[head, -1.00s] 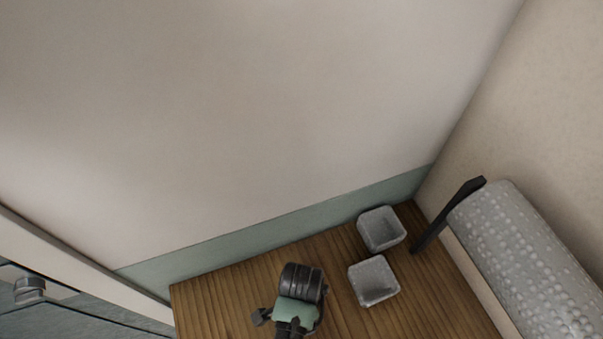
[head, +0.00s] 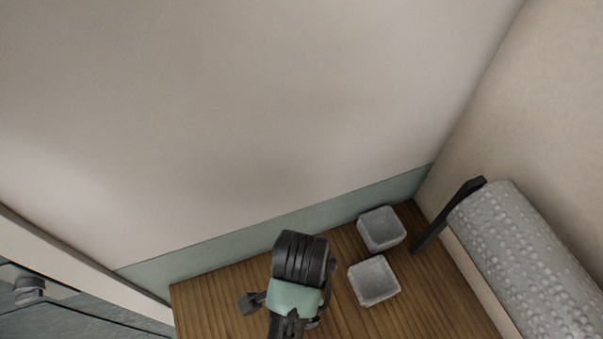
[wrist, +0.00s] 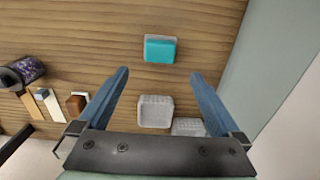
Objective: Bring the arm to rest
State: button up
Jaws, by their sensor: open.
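My gripper (wrist: 160,75) is open, with its two blue fingers spread apart and nothing between them. In the head view, my dark wrist and pale green arm link are at the bottom centre above the wooden surface (head: 215,295), and the fingers are mostly hidden. In the wrist view, the gripper hangs over the wood, with a grey-white square container (wrist: 155,110) showing between the fingers and lower down. A turquoise block (wrist: 160,50) in a pale holder lies beyond the fingertips.
Two grey containers (head: 380,229) (head: 374,281) stand right of my arm. A bubble-wrap roll (head: 530,260) and dark bar (head: 450,215) are farther right. Walls rise behind and right. The wrist view shows a dark speckled cylinder (wrist: 24,72) and brown block (wrist: 76,104) at left.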

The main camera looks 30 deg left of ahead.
dwell(0.3)
jog(key=w+d+r+n+t, duration=0.3)
jog(key=w+r+t, duration=0.3)
jog(key=w+r, duration=0.55)
jog(key=w+d+r+n+t, duration=0.25)
jog(key=w+r+t, duration=0.35)
jog(key=w+r, duration=0.6)
jog(key=s+d+r+n+t, duration=0.15)
jog(key=r+t, duration=0.35)
jog(key=r, duration=0.8)
jog(key=s+d+r+n+t, duration=0.1)
jog(key=d+r+t, duration=0.25)
jog(key=r, duration=0.95)
jog(key=s+r+t+b, duration=0.1)
jog(key=s+r+t, duration=0.6)
jog(key=s+r, duration=0.3)
notch_tip(320, 180, up, 3)
jog(key=shift+a+f+b, duration=0.1)
jog(key=shift+a+b, duration=0.25)
jog(key=shift+a, duration=0.05)
